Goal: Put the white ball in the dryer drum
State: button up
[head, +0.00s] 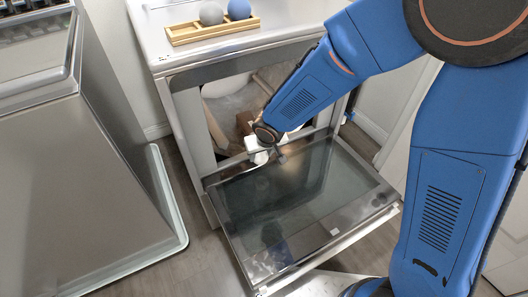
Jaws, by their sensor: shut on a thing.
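The dryer (190,120) stands with its door (300,200) folded down and open. Its drum (228,108) shows through the front opening, partly behind my arm. My gripper (262,150) is at the opening, above the inner edge of the door, and my wrist hides much of it. It appears shut on the white ball; the ball itself is not clearly seen, and a white shape at the gripper cannot be told apart from the gripper's own parts.
A wooden tray (183,33) on the dryer top holds a grey ball (211,13) and a blue ball (239,9); its left end is empty. A brown thing (243,121) shows in the opening. A grey metal appliance (70,190) stands at left.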

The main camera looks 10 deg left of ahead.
jog(key=shift+w+a+f, duration=0.5)
jog(key=shift+w+a, duration=0.4)
jog(key=shift+w, duration=0.3)
jog(key=shift+w+a+f, duration=0.55)
jog(key=shift+w+a, duration=0.35)
jog(key=shift+w, duration=0.35)
jog(key=shift+w+a+f, duration=0.5)
jog(key=shift+w+a, duration=0.4)
jog(key=shift+w, duration=0.3)
jog(key=w+a, duration=0.5)
jog(key=w, duration=0.1)
jog(key=shift+w, duration=0.35)
jog(key=shift+a, duration=0.1)
jog(key=shift+f, duration=0.15)
jog(key=shift+f, duration=2.8)
jog(key=o, duration=1.1)
